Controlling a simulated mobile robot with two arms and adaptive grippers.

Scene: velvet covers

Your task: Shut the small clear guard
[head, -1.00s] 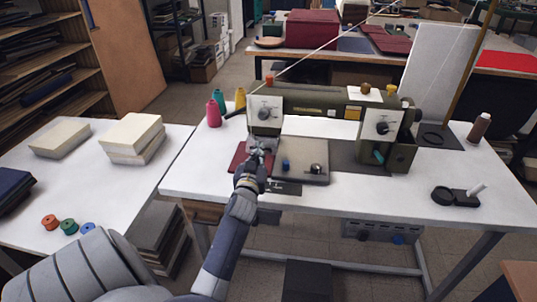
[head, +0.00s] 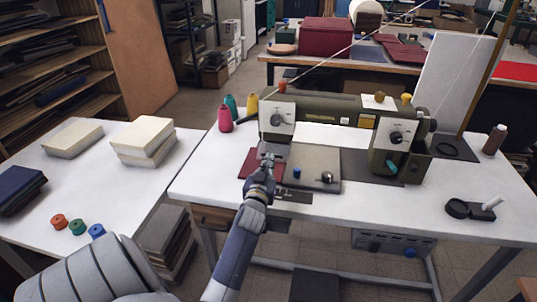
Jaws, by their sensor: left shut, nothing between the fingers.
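A green sewing machine (head: 340,109) stands on a white table. Its needle head (head: 278,121), with a pale dial plate, is at the left end of the machine arm. My left gripper (head: 267,162) is shut and empty, just below and in front of the needle head. The small clear guard cannot be made out; my gripper and wrist cover much of the needle area. Whether the gripper touches anything there cannot be told. My right gripper is not in view.
A dark red cover (head: 248,161) lies left of the gripper, and a grey machine bed plate (head: 322,170) lies right of it. Thread cones (head: 225,120) stand behind left.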

